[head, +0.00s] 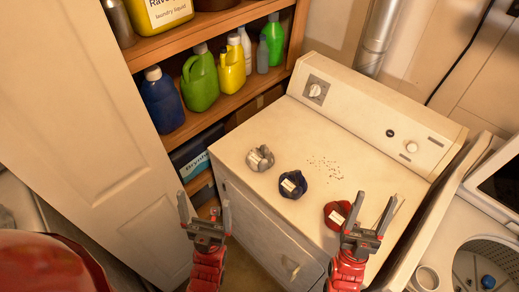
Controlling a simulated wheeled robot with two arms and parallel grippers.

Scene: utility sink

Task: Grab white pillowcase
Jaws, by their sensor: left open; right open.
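A crumpled white-grey cloth bundle (260,158) with a pale label lies on the dryer top (235,150), near its left front edge; it looks like the white pillowcase. My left gripper (204,208) is open and empty, in front of the dryer, below and left of the white bundle in the head view and apart from it. My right gripper (373,212) is open, over the front right of the dryer top, just right of a red bundle. Nothing shows between its fingers except the dryer top behind.
A dark blue bundle (292,185) and the red bundle (336,212) lie in a row with the white one. Dark specks (325,167) dot the dryer top. Wooden shelves (222,105) with bottles stand at the back left. An open washer (482,250) is at the right.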

